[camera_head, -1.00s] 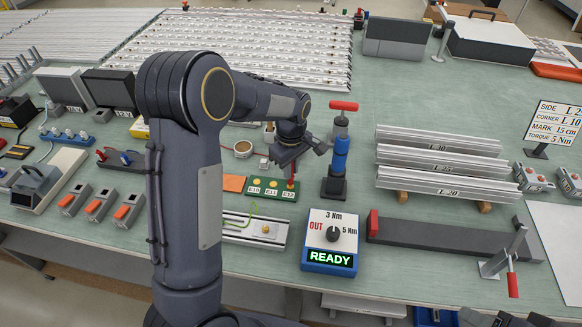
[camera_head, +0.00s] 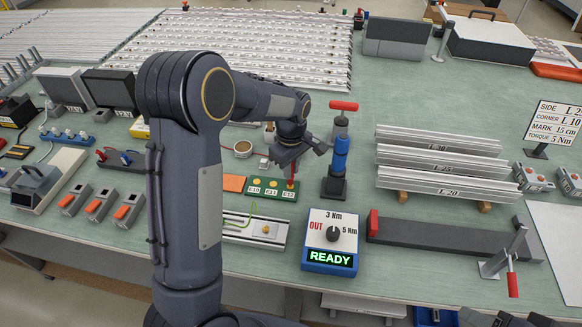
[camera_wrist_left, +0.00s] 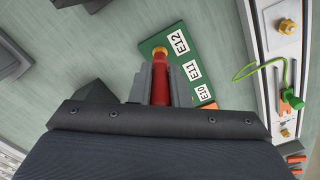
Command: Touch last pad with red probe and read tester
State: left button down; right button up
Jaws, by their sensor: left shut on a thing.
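My left gripper (camera_head: 288,162) is shut on the red probe (camera_head: 291,181), which points down at the green board (camera_head: 258,194). In the left wrist view the red probe (camera_wrist_left: 161,83) sits between the fingers, its brass-coloured end over the board beside label E12 (camera_wrist_left: 179,42). The pads by E10 and E11 show bare in the head view; the E12 pad is covered by the probe, and contact cannot be told. A grey device (camera_head: 36,186) with a dark face stands at far left; no reading on it is legible. My right gripper is not in view.
A blue-and-white box (camera_head: 331,241) reads READY, right of a metal rail plate (camera_head: 252,231) with a green wire. A blue-and-black tool (camera_head: 339,158) with a red handle stands right of the gripper.

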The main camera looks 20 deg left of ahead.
pick_arm(q)
jog(key=shift+s, duration=0.1)
jog(key=shift+r+p, duration=2.35)
jog(key=shift+r, duration=0.7)
jog(key=shift+f, duration=0.1)
